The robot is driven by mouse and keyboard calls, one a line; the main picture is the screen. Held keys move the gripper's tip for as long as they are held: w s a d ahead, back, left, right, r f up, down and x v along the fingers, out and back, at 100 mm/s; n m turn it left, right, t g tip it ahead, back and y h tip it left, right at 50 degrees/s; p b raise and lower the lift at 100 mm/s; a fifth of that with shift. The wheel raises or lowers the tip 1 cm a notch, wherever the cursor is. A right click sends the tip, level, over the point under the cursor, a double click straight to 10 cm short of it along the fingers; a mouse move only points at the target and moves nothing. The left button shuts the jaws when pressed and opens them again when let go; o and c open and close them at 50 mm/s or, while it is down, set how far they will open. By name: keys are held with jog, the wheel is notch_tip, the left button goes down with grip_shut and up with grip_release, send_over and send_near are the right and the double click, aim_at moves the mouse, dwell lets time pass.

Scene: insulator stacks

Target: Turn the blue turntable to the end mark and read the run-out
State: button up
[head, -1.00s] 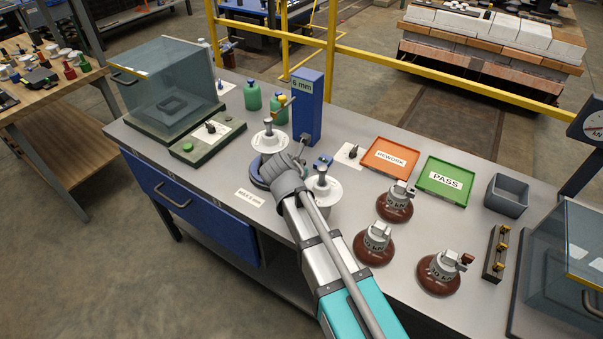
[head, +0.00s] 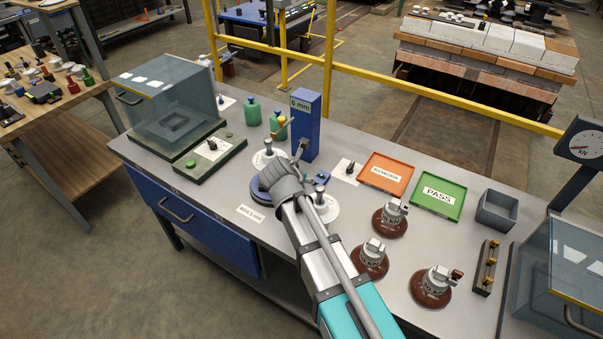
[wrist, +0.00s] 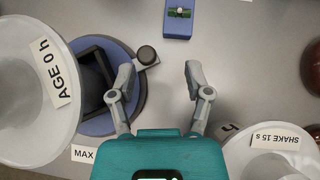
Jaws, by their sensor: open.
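The blue turntable (head: 259,197) sits on the bench, partly hidden by my arm in the head view. In the wrist view the turntable (wrist: 98,125) is a blue disc bearing a dark square frame, with a dark round knob (wrist: 147,55) at its edge. My gripper (wrist: 158,73) is open and empty, its left finger over the turntable's right edge and close to the knob. A blue post (head: 305,125) reads "6 mm" and carries a yellow-tipped arm (head: 280,124). A card (head: 251,213) reads "MAX 6 mm". I cannot make out an end mark.
White flared pieces stand on both sides of my gripper, labelled "AGE 0 h" (wrist: 58,75) and "SHAKE 15 s" (wrist: 275,140). A small blue block (wrist: 178,18) lies ahead. Brown insulators (head: 389,220), a REWORK tray (head: 410,162) and a PASS tray (head: 462,191) stand to the right.

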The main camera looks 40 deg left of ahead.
jog(key=shift+w+d+r+m+g+p, duration=0.2)
jog(key=shift+w+m+g+p, duration=0.25)
jog(key=shift+m, duration=0.25)
jog(key=w+d+r+m+g+y+p, duration=0.1)
jog(key=w+r+m+g+p, duration=0.3)
jog(key=r+m+g+p, duration=0.4)
jog(key=d+m+g+p, duration=0.1)
jog(key=m+g+p, duration=0.1)
jog(key=m+p, duration=0.1)
jog(key=shift+w+r+m+p, duration=0.15)
jog(key=shift+r+m+p, duration=0.25)
jog(key=shift+m, duration=0.4)
jog(key=shift+f, duration=0.1)
jog(key=b+x, duration=1.2)
jog(key=x, duration=0.1)
jog(key=shift+s+a+f+b, duration=0.2)
jog(key=shift+a+b, duration=0.1)
jog(key=shift+b, duration=0.1)
grip_shut()
